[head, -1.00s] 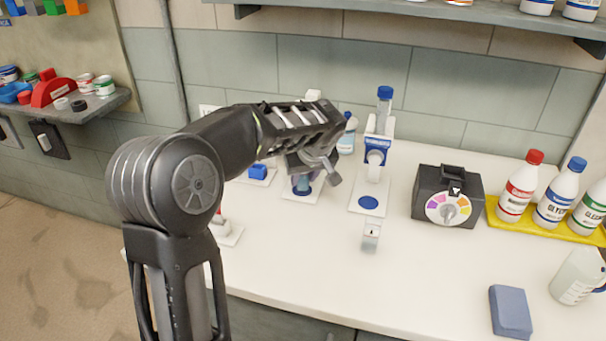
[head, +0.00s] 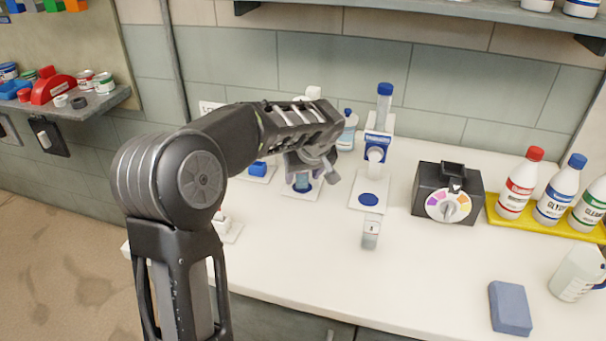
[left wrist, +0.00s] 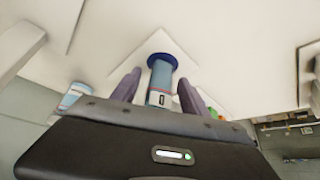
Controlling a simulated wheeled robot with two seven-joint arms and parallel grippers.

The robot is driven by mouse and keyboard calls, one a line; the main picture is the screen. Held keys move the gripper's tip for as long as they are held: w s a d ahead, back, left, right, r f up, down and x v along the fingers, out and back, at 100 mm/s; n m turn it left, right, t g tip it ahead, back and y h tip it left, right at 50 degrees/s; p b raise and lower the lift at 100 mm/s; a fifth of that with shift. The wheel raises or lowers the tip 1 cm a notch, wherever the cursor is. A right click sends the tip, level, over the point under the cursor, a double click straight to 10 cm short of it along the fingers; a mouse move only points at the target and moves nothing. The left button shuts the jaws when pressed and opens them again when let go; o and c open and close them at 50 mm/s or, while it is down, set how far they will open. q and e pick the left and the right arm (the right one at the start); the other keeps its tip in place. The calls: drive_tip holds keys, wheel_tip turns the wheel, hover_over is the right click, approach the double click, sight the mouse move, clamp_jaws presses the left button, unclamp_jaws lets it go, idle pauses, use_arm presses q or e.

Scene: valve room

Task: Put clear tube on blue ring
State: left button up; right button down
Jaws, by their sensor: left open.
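The clear tube (left wrist: 160,85), bluish inside with a red line and a small dark label, stands on a blue ring (left wrist: 176,59) on a white plate in the left wrist view. My left gripper (left wrist: 159,78) is open, with one finger on each side of the tube. In the head view, the left gripper (head: 315,166) is over the tube (head: 302,180), hiding its upper part. A second blue disc (head: 368,200) lies bare on the plate under a white and blue dispenser (head: 378,140). My right gripper is not in view.
A small grey-white block (head: 371,232) stands in front of the dispenser. A black box with a coloured dial (head: 448,205) is to the right, near several bottles on a yellow tray (head: 530,222). A blue-grey sponge (head: 510,308) lies at the front right. The front middle of the counter is clear.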

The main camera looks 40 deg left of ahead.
use_arm(q)
drive_tip(key=v, duration=1.2)
drive_tip(key=shift+r+b, duration=0.15)
drive_tip(key=shift+b, duration=0.15)
idle(0.7)
